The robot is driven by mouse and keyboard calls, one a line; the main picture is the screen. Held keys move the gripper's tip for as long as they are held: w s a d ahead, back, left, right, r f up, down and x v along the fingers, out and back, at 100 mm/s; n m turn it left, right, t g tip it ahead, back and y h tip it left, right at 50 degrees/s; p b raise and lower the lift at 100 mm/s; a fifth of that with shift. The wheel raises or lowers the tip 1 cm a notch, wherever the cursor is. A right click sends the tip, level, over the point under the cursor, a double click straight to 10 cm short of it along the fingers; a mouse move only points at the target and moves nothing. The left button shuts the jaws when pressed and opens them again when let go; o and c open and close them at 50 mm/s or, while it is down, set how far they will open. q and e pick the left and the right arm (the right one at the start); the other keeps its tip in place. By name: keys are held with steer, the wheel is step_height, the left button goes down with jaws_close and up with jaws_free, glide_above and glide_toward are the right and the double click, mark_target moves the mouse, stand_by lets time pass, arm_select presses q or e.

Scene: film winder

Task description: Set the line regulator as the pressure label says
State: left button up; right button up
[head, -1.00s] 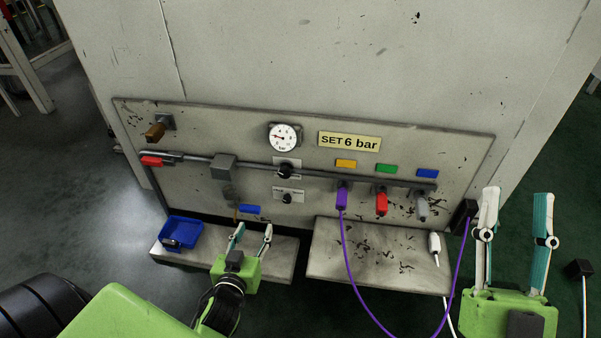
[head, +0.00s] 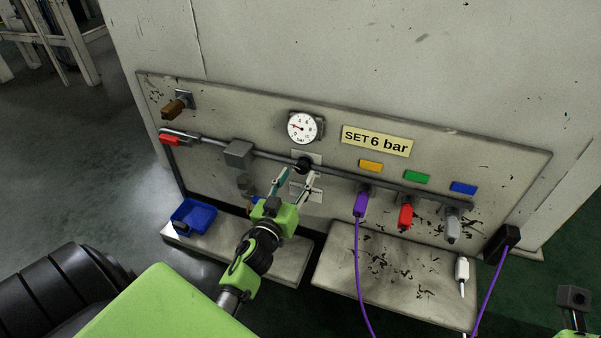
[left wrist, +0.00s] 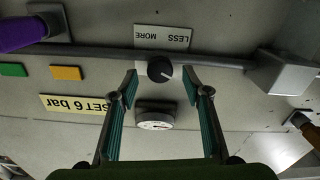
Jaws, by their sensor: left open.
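The pressure label (head: 377,141) reads "SET 6 bar" and also shows upside down in the left wrist view (left wrist: 75,106). The round gauge (head: 302,128) is left of it; its needle points left, but the exact value is too small to read. The black regulator knob (head: 303,165) sits below the gauge on the pipe. My left gripper (head: 298,174) is open at the knob. In the left wrist view the knob (left wrist: 160,69) lies between the open fingertips (left wrist: 160,74), with visible gaps on both sides. A "LESS MORE" plate (left wrist: 162,38) is beside it. My right gripper's fingers are out of view.
Purple (head: 360,204), red (head: 406,217) and grey (head: 452,226) connectors hang right of the knob. A brown-handled valve (head: 176,106) and red lever (head: 170,140) are at the left. A blue tray (head: 194,216) stands on the left shelf. A purple hose hangs over the right shelf (head: 395,282).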

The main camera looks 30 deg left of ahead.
mark_target(301, 170)
arm_select(q)
steer(key=shift+x, duration=1.7)
steer(key=c, duration=1.1)
